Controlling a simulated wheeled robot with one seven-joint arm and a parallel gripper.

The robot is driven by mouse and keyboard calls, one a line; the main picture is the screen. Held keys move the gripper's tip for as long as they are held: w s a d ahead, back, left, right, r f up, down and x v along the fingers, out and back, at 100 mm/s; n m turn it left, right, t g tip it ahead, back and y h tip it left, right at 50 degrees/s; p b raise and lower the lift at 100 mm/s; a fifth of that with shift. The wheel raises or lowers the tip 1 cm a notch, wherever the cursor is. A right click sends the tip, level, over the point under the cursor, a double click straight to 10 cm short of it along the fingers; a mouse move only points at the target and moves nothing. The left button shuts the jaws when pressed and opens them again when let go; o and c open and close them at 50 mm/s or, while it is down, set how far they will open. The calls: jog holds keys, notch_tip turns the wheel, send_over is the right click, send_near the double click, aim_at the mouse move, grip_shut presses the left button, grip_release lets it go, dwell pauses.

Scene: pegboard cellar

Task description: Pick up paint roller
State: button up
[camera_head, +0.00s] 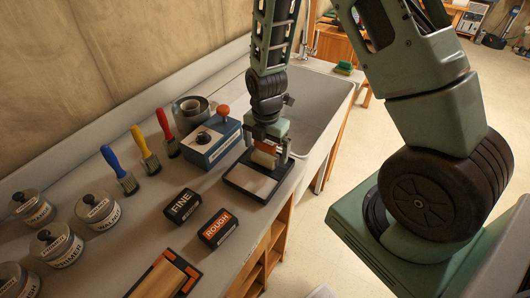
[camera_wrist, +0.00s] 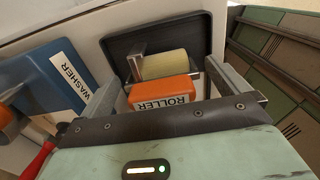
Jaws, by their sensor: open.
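The paint roller lies in a dark tray (camera_head: 238,180) on the bench. Its cream roller sleeve (camera_wrist: 167,64) and orange block lettered ROLLER (camera_wrist: 165,93) show in the wrist view. In the head view the paint roller (camera_head: 263,159) is partly hidden by my gripper (camera_head: 270,150). My gripper is open and points down over the roller, with the orange block between its fingers. I cannot tell whether either finger touches it.
A blue box lettered WASHER (camera_wrist: 58,75) with an orange knob stands just left of the tray. FINE (camera_head: 183,206) and ROUGH (camera_head: 217,228) blocks lie in front. Brushes (camera_head: 145,150) and lidded tins stand farther left. A sink (camera_head: 318,105) is behind right.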

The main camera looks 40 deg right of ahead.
jog(key=shift+f, duration=0.25)
jog(key=c, duration=1)
jog(key=shift+o, duration=0.2)
jog(key=shift+r, duration=0.2)
notch_tip(320, 180, up, 10)
jog(key=shift+f+b, duration=0.1)
jog(key=shift+b, duration=0.8)
jog(key=o, duration=0.4)
jog(key=shift+c, duration=1.3)
